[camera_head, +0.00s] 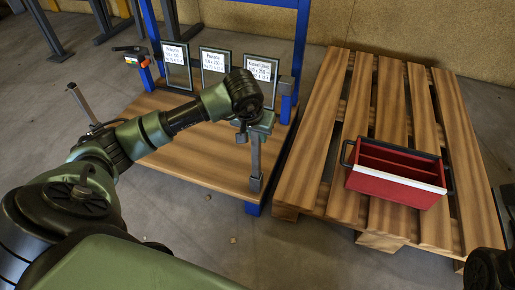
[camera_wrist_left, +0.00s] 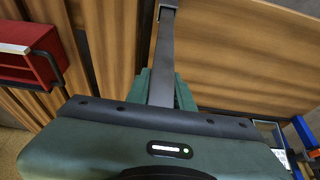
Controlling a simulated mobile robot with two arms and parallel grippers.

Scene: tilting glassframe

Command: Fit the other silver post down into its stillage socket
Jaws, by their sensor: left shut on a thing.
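My left gripper (camera_head: 258,126) is shut on the upper part of a silver post (camera_head: 255,158) at the stillage's front right corner. The post stands about upright, and its lower end (camera_head: 256,184) is at the deck's corner, above the blue corner leg (camera_head: 252,209). I cannot tell whether it is inside the socket. In the left wrist view the green fingers (camera_wrist_left: 161,90) clasp the grey post (camera_wrist_left: 164,60), which runs away to the deck edge.
The wooden stillage deck (camera_head: 200,155) has a blue frame (camera_head: 300,45) behind, with several labelled glass panes (camera_head: 214,64) leaning there. Right of it lies a pallet (camera_head: 315,130) bearing a red toolbox (camera_head: 392,180). Open floor (camera_head: 200,225) lies in front.

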